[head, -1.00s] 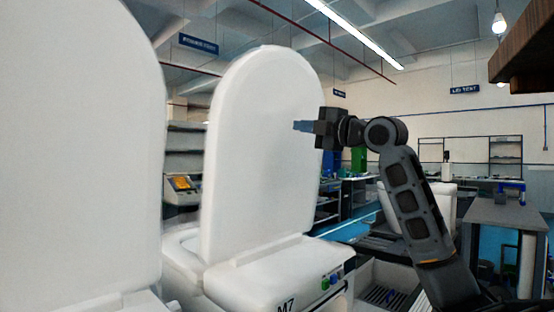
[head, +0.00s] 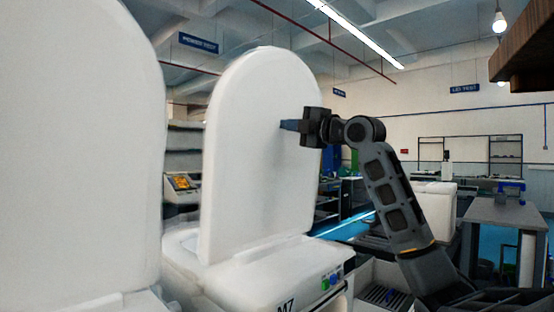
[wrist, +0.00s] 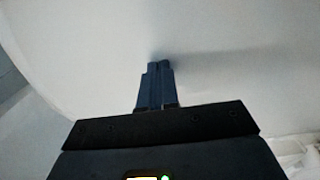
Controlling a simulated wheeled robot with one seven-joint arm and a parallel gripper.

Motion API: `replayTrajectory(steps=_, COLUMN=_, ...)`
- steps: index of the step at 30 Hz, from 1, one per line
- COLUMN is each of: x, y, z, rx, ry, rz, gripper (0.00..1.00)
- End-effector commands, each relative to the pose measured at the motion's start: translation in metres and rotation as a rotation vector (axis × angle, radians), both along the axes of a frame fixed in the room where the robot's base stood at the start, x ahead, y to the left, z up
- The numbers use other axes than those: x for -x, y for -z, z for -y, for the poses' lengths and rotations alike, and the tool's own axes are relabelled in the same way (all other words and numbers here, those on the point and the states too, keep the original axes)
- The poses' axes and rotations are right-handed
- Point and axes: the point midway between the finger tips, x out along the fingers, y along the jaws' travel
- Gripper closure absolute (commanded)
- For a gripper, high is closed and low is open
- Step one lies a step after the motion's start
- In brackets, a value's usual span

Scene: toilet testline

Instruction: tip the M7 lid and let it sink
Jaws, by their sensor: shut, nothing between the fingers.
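The M7 lid (head: 250,170) is a tall white rounded panel standing upright on a white toilet unit (head: 285,275) marked M7. My gripper (head: 285,125) is at the right part of the lid's near face, in its upper half. Its blue fingers are shut with nothing between them. In the wrist view the shut fingertips (wrist: 160,66) meet or nearly meet the white lid surface (wrist: 230,50), with a shadow beside them; I cannot tell for certain whether they touch.
Another upright white lid (head: 80,140) stands close at the left. Blue and green buttons (head: 331,281) sit on the M7 unit's side. A grey table (head: 505,212) stands at the right, and a brown overhanging block (head: 525,55) is at the upper right.

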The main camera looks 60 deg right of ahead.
Motion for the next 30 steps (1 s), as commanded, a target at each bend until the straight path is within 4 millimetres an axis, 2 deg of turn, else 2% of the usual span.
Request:
replayTrajectory(steps=26, x=-0.039, y=-0.007, z=0.009, rx=0.000, ry=-0.001, rz=0.000, gripper=1.00)
replayTrajectory(steps=30, x=-0.038, y=-0.006, z=0.009, rx=0.000, ry=0.000, rz=0.000, gripper=1.00)
